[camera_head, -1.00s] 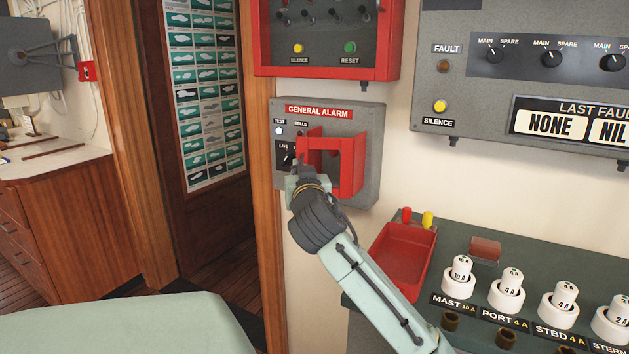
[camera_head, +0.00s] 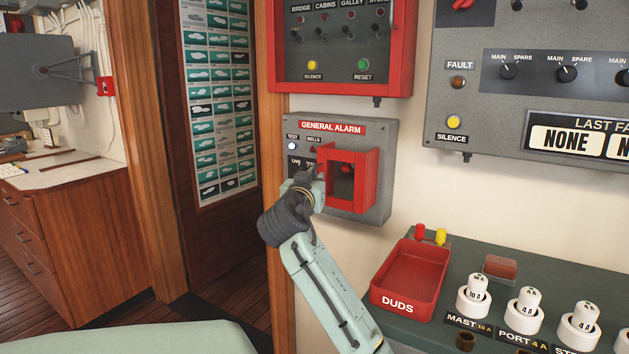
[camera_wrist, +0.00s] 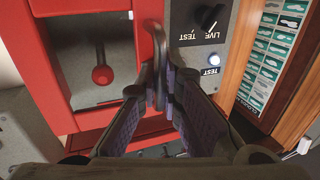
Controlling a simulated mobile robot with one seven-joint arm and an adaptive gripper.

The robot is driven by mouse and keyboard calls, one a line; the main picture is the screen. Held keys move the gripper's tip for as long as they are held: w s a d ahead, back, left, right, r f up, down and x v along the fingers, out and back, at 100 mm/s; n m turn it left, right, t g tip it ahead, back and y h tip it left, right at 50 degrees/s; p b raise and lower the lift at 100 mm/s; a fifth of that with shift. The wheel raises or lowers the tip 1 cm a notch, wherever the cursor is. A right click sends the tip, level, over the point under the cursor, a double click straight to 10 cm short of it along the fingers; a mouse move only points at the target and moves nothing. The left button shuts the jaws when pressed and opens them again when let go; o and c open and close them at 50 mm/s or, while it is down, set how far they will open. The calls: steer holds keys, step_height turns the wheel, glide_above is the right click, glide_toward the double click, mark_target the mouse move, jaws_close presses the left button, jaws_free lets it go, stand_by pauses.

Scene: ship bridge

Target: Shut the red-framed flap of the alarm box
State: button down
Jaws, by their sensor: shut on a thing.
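The grey alarm box (camera_head: 383,160), labelled GENERAL ALARM, is on the wall in the head view. Its red-framed flap (camera_head: 345,205) lies across the front of the red housing, and a red knob shows through its window. The flap fills the left of the wrist view (camera_wrist: 50,75). There it looks close to flush, but I cannot tell whether it is fully against the housing.
A LIVE/TEST switch (camera_wrist: 207,17) and a lit TEST lamp (camera_wrist: 213,60) sit close beside my fingers. A red-framed panel (camera_head: 340,88) hangs above. A red DUDS tray (camera_head: 410,275) and fuse holders stand on the console at lower right. A wooden doorpost (camera_head: 271,180) is left.

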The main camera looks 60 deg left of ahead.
steer(key=shift+w+r, duration=0.1)
steer(key=c, duration=2)
jaws_free()
steer(key=v, duration=1.2)
